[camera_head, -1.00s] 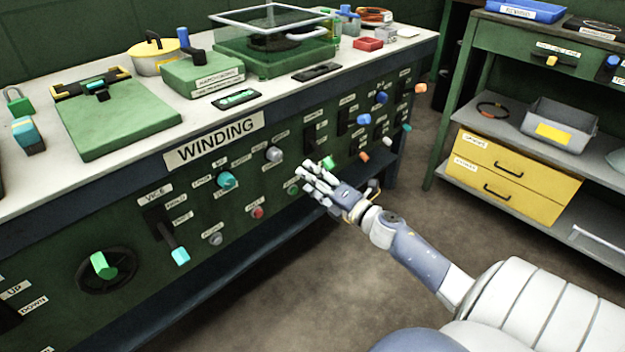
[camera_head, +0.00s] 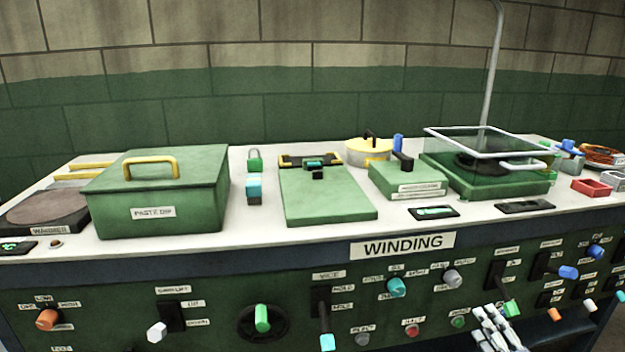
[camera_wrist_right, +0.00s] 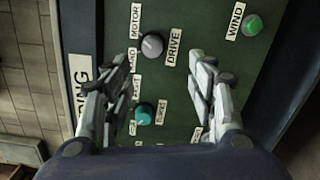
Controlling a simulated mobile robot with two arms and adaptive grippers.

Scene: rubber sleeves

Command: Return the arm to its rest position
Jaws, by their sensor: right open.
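My right gripper (camera_head: 497,330) shows at the bottom edge of the head view, low in front of the green panel below the WINDING sign (camera_head: 402,246). In the right wrist view its two fingers (camera_wrist_right: 165,105) are spread apart with nothing between them. Behind the gap are a grey knob (camera_wrist_right: 152,45) labelled DRIVE and a teal knob (camera_wrist_right: 144,114). The gripper looks apart from both, though the exact distance is hard to tell. The rest of my right arm is below the head view. My left gripper is not in view.
The bench front carries several knobs and levers, including a teal-tipped lever (camera_head: 327,341) and a green knob (camera_wrist_right: 252,25). On the white top (camera_head: 300,236) stand a green PASTE DIP box (camera_head: 190,190), a flat green fixture (camera_head: 325,205) and a clear-lidded box (camera_head: 485,183).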

